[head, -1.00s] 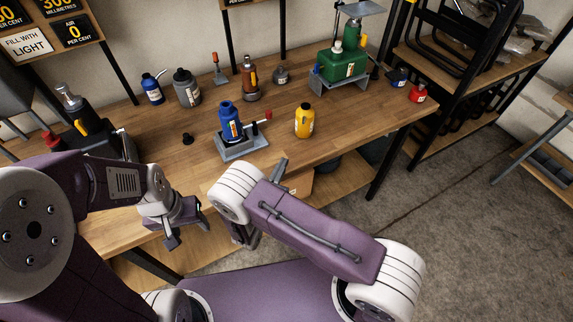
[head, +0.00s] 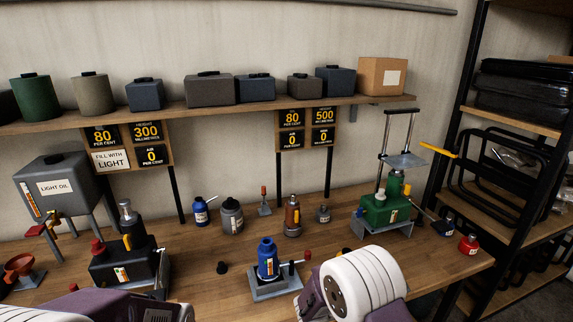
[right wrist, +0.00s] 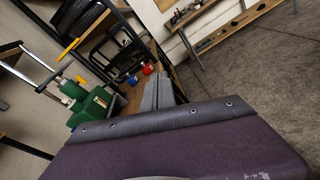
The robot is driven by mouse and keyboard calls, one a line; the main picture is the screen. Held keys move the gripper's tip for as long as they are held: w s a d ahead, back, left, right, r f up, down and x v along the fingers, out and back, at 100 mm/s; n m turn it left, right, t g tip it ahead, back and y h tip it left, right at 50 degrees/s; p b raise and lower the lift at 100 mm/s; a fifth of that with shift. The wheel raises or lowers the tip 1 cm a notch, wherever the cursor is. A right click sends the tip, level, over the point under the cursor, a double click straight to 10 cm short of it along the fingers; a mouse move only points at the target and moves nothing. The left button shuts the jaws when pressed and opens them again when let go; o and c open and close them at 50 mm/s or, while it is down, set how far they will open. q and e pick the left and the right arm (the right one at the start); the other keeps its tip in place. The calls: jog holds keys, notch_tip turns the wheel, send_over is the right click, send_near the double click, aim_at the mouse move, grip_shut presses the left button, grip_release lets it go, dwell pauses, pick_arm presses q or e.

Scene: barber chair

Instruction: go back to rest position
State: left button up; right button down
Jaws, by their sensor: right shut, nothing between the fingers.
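My right gripper shows in the right wrist view (right wrist: 158,92), its grey fingers together with nothing between them. In the head view my right arm's white wrist joint fills the lower right of centre, in front of the bench edge. The right gripper there is only partly in view (head: 312,298), close to the blue bottle jack (head: 267,260) on its grey base; I cannot tell the gap. My left gripper is out of the picture.
The wooden bench (head: 205,270) carries a black jack (head: 125,265), a green jack (head: 385,208), a red bottle (head: 468,244) and several small bottles. A shelf with boxes (head: 209,90) hangs above. A black rack (head: 520,190) stands at the right.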

jog(key=s+d+f+m+g+y, duration=0.1)
jog(key=s+d+m+g+y, duration=0.2)
jog(key=s, duration=0.4)
jog(key=s+d+f+m+g+y, duration=0.1)
jog(key=s+d+m+g+y, duration=0.2)
jog(key=s+m, duration=0.4)
jog(key=s+a+f+m+g+y, duration=0.1)
jog(key=s+a+f+m+y, duration=0.1)
jog(key=s+a+f+y, duration=0.25)
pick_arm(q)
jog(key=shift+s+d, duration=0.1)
pick_arm(e)
jog(key=w+a+m+t+y, duration=0.1)
jog(key=a+m+y, duration=0.1)
jog(key=a, duration=0.4)
jog(key=w+a+f+m+t+y, duration=0.1)
jog(key=a+m+t+y, duration=0.1)
jog(key=a, duration=0.4)
jog(key=shift+w+f+m+y, duration=0.2)
jog(key=shift+m+y, duration=0.4)
jog(key=shift+y, duration=0.05)
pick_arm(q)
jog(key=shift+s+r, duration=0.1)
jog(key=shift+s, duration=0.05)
pick_arm(e)
jog(key=shift+s, duration=0.1)
